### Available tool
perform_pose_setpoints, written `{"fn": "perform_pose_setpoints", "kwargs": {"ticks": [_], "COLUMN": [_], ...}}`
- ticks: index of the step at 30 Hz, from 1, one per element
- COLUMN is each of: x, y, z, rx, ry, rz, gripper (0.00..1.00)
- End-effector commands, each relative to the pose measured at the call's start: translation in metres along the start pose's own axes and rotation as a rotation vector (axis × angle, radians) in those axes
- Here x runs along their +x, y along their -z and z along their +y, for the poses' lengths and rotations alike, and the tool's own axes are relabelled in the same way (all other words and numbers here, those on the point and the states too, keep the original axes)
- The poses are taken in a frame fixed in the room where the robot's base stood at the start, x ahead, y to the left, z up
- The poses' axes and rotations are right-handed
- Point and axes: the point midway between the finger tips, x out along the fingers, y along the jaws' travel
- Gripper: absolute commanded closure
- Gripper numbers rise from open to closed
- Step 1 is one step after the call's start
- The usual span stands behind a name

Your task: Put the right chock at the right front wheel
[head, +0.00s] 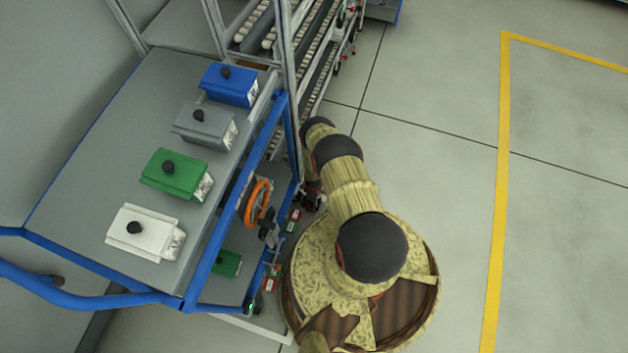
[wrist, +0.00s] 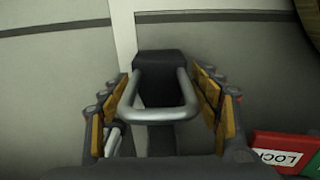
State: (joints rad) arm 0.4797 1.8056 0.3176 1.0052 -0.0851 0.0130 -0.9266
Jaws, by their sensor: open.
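A black chock (wrist: 160,66) with a grey metal U-shaped handle (wrist: 188,98) shows in the middle of the wrist view, low by the floor. My gripper (wrist: 160,88) is open, with its yellow-padded fingers on either side of the handle. The handle lies between them; I cannot tell whether either pad touches it. In the head view my gripper (head: 313,196) is small and partly hidden by my arm, beside the cart's right side. The chock cannot be made out there. The right front wheel cannot be identified in either view.
The blue-framed cart (head: 80,165) carries blue, grey, green and white boxes on top. An orange handwheel (head: 258,203) is on its side. A red LOCK label (wrist: 280,153) sits right of my gripper. Racking (head: 290,45) stands behind. Open floor (head: 430,150) lies right, with a yellow line.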

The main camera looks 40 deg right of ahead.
Motion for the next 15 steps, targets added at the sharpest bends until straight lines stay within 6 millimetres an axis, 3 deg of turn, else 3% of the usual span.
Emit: {"fn": "perform_pose_setpoints", "kwargs": {"ticks": [15], "x": [-0.097], "y": [0.001], "z": [0.001], "rx": [-0.001], "ry": [-0.001], "rz": [0.001], "gripper": [0.37]}}
